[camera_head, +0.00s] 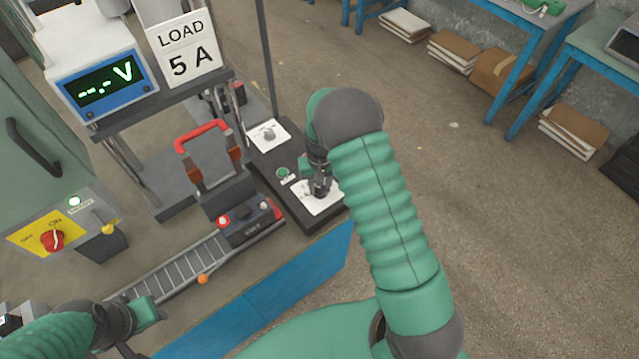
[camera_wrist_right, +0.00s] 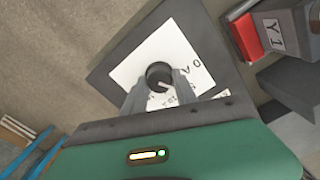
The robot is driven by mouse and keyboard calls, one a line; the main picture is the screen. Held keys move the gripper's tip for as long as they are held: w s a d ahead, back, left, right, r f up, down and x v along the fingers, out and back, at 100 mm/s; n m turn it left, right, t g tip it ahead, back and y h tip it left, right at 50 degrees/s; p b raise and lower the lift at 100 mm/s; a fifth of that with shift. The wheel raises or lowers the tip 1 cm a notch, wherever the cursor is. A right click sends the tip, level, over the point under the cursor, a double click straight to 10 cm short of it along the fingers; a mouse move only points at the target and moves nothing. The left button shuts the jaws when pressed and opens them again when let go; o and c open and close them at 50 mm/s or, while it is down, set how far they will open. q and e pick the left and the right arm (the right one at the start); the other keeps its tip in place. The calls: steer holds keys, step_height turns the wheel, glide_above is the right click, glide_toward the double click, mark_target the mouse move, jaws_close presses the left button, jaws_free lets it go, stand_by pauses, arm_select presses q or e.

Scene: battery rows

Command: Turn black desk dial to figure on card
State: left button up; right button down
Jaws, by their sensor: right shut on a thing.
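The card (camera_head: 189,48) reads "LOAD 5 A" and stands upright at the top left. The black dial (camera_wrist_right: 158,76) sits on a white marked plate (camera_wrist_right: 183,52) in the right wrist view, with a pale pointer line on it. My right gripper (camera_head: 319,187) is shut on the dial, its fingers (camera_wrist_right: 160,84) on either side of it. In the head view the dial is mostly hidden by the gripper. The plate's figures are partly covered and too small to read surely. My left gripper (camera_head: 145,313) is at the lower left, away from the dial; its jaws are unclear.
A second dial (camera_head: 268,134) on a white plate and a green button (camera_head: 282,172) share the dark desk panel. A red-handled switch (camera_head: 202,137) stands to the left. A meter (camera_head: 106,84) shows "--.- V". A blue panel (camera_head: 290,293) runs along the front.

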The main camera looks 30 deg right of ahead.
mark_target(320, 187)
steer(key=shift+s+a+f+m, duration=0.1)
steer(key=shift+s+m, duration=0.1)
steer(key=shift+m, duration=0.4)
steer(key=c, duration=1)
jaws_free()
steer(key=shift+o, duration=0.2)
steer(key=shift+w, duration=0.1)
steer(key=shift+r, duration=0.3)
step_height(320, 187, up, 16)
steer(key=shift+r, duration=0.1)
